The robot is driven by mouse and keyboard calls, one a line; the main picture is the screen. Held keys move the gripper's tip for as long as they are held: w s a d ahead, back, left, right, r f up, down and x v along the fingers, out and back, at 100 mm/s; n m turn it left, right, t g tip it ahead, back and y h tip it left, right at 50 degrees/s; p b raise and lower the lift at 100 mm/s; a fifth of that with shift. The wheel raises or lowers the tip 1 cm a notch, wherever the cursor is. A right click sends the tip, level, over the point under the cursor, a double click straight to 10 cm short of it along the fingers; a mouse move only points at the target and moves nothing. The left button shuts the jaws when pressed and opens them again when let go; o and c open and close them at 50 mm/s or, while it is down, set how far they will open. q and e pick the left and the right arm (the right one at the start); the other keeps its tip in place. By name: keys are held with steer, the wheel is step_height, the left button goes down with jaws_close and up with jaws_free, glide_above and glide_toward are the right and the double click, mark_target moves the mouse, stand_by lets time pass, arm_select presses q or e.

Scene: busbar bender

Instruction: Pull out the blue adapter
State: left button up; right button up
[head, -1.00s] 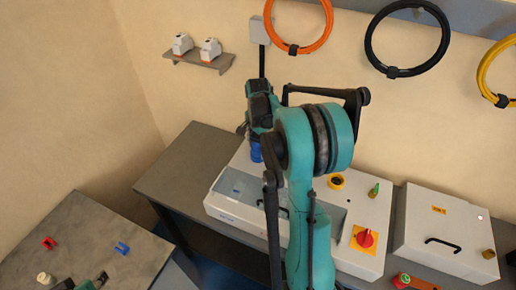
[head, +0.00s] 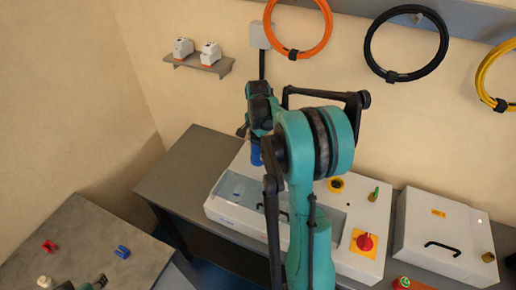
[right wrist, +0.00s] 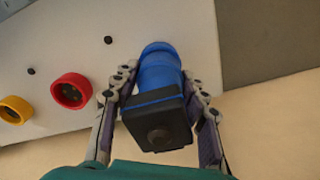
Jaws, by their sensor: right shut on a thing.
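The blue adapter (right wrist: 159,72) is a round blue cylinder with a black block (right wrist: 158,123) at its near end. In the right wrist view its far end meets the pale top of the machine; I cannot tell whether it is still seated there. My right gripper (right wrist: 160,90) is shut on it, one finger on each side. In the head view a bit of blue (head: 256,156) shows below the dark wrist, and my teal arm hides much of the machine behind it. My left gripper is not in view.
The machine (head: 225,211) has a red switch (head: 365,242) and red (right wrist: 71,91) and yellow (right wrist: 14,110) sockets beside the adapter. A white box (head: 435,235) stands right. A side table (head: 75,225) holds small red (head: 49,247) and blue (head: 122,252) parts. Cable coils hang behind.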

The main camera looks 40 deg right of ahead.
steer(key=shift+s+r, duration=0.1)
steer(key=shift+r, duration=0.3)
steer(key=shift+r+p, duration=0.8)
steer(key=shift+r, duration=0.05)
steer(key=shift+r, duration=0.1)
step_height(320, 180, up, 5)
steer(key=p, duration=0.3)
steer(key=shift+p, duration=0.35)
